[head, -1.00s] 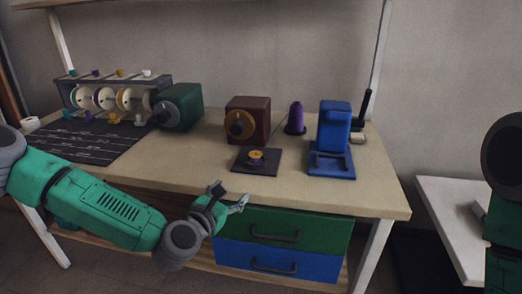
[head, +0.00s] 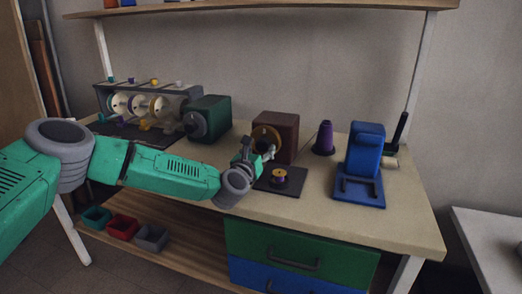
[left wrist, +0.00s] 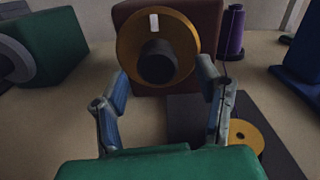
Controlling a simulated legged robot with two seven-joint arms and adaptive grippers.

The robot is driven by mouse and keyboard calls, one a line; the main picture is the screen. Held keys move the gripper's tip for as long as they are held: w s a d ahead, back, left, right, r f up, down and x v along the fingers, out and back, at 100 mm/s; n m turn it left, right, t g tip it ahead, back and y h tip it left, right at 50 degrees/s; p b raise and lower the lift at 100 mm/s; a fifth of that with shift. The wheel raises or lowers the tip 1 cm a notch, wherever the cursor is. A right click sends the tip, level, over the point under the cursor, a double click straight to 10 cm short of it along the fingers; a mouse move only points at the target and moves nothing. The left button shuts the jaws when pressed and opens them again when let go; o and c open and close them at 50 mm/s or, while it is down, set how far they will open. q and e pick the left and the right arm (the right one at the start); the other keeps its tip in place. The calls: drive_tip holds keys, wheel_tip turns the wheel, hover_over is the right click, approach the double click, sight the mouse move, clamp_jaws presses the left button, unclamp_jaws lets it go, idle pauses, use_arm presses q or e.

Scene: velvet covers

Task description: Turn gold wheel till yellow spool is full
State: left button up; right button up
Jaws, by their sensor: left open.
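The gold wheel (left wrist: 185,32) is on the front of a dark red box (head: 285,131). It has a dark hub or knob (left wrist: 157,62) at its centre and a white mark near its top. My left gripper (head: 260,151) is in front of the wheel. In the left wrist view its open fingers (left wrist: 164,85) lie on either side of the knob, with nothing held; contact cannot be told. A small yellow spool (head: 279,175) with some purple on it stands on a dark plate (head: 291,189) in front of the box. My right gripper is not in view.
A purple cone of thread (head: 324,139) and a blue stand (head: 362,166) are to the right. A dark green box (head: 210,118) and a rack of spools (head: 148,100) are to the left. Green and blue drawers (head: 300,245) are below the table.

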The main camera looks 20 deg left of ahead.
use_arm(q)
drive_tip(key=shift+w, duration=0.65)
drive_tip(key=shift+w+a, duration=0.1)
drive_tip(key=shift+a, duration=0.05)
drive_tip(key=c, duration=1.1)
drive_tip(key=shift+c, duration=0.2)
